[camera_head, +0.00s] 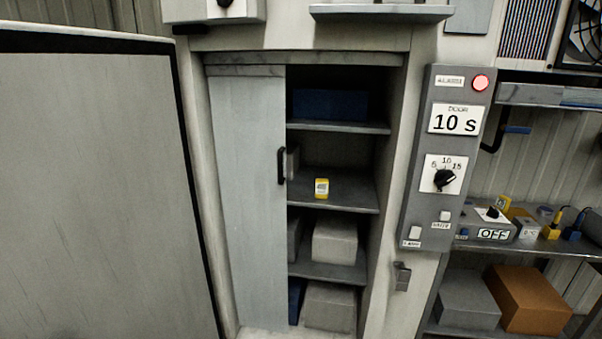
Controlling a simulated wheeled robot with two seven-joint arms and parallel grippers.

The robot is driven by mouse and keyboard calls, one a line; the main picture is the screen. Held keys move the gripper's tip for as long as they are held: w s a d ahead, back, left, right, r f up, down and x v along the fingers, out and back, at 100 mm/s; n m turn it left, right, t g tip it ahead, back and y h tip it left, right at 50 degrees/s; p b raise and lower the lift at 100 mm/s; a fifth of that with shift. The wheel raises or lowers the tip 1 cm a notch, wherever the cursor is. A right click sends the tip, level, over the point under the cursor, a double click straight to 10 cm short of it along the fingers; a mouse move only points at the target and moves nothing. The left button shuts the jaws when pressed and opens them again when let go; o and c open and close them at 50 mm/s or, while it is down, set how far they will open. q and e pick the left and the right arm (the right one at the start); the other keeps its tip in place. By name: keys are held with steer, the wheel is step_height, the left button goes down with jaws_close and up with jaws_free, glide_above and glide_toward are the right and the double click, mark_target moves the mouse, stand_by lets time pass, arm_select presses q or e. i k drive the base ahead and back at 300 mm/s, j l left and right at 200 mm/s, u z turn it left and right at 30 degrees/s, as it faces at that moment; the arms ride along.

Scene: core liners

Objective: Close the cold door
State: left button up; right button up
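A large grey door panel (90,190) with a black edge seal stands swung open on the left, beside the cabinet opening; it appears to be the cold door. Inside the frame, a pale grey inner panel (248,190) covers the left part of the opening and has a dark handle (282,166) on its right edge. The right part of the opening is uncovered and shows the shelves. A metal catch (401,277) sits on the right side of the frame. The large door's outer edge and handle are not visible. Neither gripper is in view.
Shelves (340,128) hold a dark blue box, a small yellow item (321,188) and pale boxes (335,242). A control panel (432,160) right of the opening has a lit red alarm lamp (480,83), "10 s" and a dial. A cluttered bench (540,247) stands farther right.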

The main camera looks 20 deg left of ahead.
mark_target(102, 235)
steer(key=k+j, duration=0.1)
steer(key=j, duration=0.3)
steer(key=k+j, duration=0.1)
steer(key=j, duration=0.3)
steer(key=k+j, duration=0.1)
steer(key=j, duration=0.3)
steer(key=k+j+z, duration=0.1)
steer(key=j, duration=0.3)
steer(key=k+j, duration=0.15)
steer(key=j, duration=0.25)
steer(key=k+j, duration=0.1)
steer(key=j, duration=0.3)
steer(key=k+j, duration=0.1)
steer(key=j, duration=0.25)
steer(key=k+j+z, duration=0.1)
steer(key=j, duration=0.3)
